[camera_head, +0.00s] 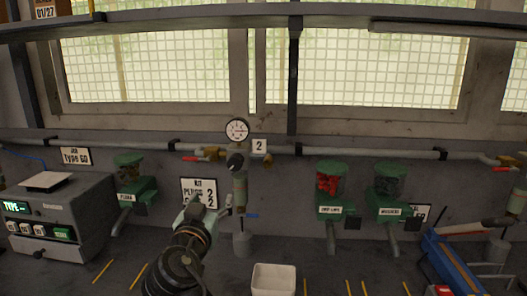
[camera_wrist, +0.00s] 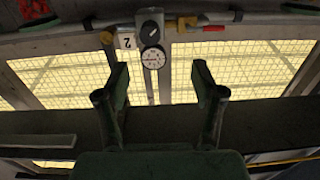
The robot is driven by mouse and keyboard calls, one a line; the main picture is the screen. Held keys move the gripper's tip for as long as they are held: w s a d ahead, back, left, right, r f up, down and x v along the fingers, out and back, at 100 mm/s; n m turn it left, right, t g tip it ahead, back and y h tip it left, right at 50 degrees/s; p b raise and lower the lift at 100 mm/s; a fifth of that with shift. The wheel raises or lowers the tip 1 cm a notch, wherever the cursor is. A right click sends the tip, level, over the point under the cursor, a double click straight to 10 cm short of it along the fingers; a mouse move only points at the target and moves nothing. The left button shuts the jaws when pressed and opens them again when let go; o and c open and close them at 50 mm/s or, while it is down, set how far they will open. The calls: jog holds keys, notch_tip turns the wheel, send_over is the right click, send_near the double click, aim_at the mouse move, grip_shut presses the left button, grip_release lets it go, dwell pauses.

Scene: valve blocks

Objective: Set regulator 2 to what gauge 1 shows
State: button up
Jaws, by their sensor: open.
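Regulator 2, a dark round knob (camera_head: 235,161), sits on the wall pipe below a white dial gauge (camera_head: 237,130) and left of a "2" tag (camera_head: 259,146). In the upside-down wrist view the knob (camera_wrist: 150,32) has a light mark, and the gauge (camera_wrist: 151,58) has a dark needle too small to read. No gauge tagged 1 is in view. My gripper (camera_head: 224,203) is below and slightly left of the knob, apart from it. In the wrist view my gripper (camera_wrist: 158,75) is open and empty, its fingers either side of the gauge.
Red-handled valves (camera_head: 193,158) sit along the pipe. Green dispensers (camera_head: 331,182) hang on the wall at left and right. A grey box with a display (camera_head: 52,218) stands at left, a white bin (camera_head: 273,279) at front centre and a blue tray (camera_head: 450,263) at right.

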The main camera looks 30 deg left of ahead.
jog(key=d+r, duration=0.1)
jog(key=r, duration=0.1)
jog(key=p, duration=0.5)
send_near(234, 165)
jog(key=shift+t, duration=0.3)
jog(key=x, duration=0.9)
jog(key=shift+s+f, duration=0.1)
jog(key=shift+f, duration=0.05)
jog(key=shift+x, duration=0.9)
jog(key=shift+f, duration=0.15)
jog(key=c, duration=1.1)
